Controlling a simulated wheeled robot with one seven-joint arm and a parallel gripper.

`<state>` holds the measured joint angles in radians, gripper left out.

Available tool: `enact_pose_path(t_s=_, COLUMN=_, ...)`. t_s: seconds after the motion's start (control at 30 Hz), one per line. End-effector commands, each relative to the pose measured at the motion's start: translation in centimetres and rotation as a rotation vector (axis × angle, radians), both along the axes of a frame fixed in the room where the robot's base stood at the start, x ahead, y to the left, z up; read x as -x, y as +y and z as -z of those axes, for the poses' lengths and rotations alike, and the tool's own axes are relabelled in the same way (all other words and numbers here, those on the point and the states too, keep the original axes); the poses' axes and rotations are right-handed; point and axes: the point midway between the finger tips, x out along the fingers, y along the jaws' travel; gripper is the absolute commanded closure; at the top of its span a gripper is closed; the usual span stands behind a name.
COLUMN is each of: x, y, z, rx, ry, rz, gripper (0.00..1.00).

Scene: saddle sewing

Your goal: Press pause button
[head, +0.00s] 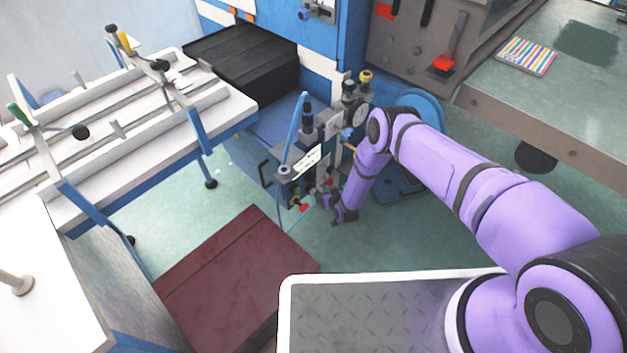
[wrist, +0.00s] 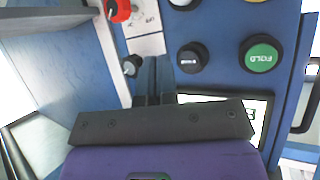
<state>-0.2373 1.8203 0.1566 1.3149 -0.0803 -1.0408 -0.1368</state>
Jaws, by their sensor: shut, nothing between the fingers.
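A blue control panel carries several buttons in the wrist view. A black round button (wrist: 192,58) with a small white label too fine to read sits right of my fingertips; I cannot tell if it is the pause button. A green button (wrist: 262,53) has upside-down lettering that looks like FOLD. A red knob (wrist: 118,10) is at the upper left, and a small black knob (wrist: 131,66) is just left of my fingers. My gripper (wrist: 153,62) is shut and empty in front of the panel. In the head view my gripper (head: 334,198) is low beside the blue machine.
In the head view, a white rail table (head: 225,105) stands left, a dark red platform (head: 235,265) lies in front, and a grey workbench (head: 560,110) stands right. Green floor is open between them.

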Motion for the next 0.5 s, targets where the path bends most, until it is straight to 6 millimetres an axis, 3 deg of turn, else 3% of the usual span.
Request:
enact_pose_path(t_s=0.23, x=-1.9, y=2.0, z=0.0, rx=-0.001, ry=-0.001, rz=-0.001, gripper=1.0)
enact_pose_path(t_s=0.5, x=-2.8, y=2.8, z=0.0, rx=-0.001, ry=0.0, rz=0.0, gripper=1.0)
